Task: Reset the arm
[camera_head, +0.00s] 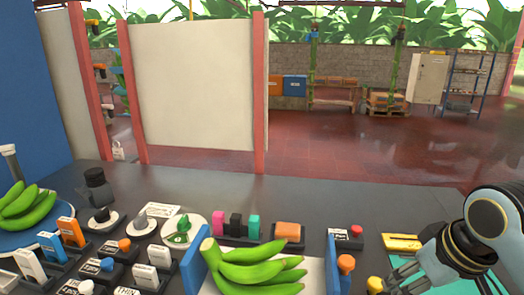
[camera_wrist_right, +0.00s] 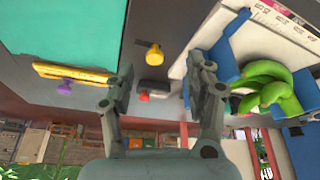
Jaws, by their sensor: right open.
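My right arm comes in at the right of the head view, bent over the table. Its gripper (camera_head: 393,283) is low at the bottom right, beside a yellow knob (camera_head: 374,284). In the right wrist view the gripper (camera_wrist_right: 163,75) has its two fingers well apart, with nothing held between them. The yellow knob (camera_wrist_right: 154,55) and a small red button (camera_wrist_right: 144,97) show in the gap between the fingers, beyond the tips. My left gripper is not in view.
Green bananas (camera_head: 255,270) lie between blue side plates (camera_head: 193,271), left of my right gripper. A yellow tool (camera_head: 403,242) and a teal mat (camera_head: 440,278) are close to it. Switches and blocks fill the front left. The table's back strip (camera_head: 300,190) is clear.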

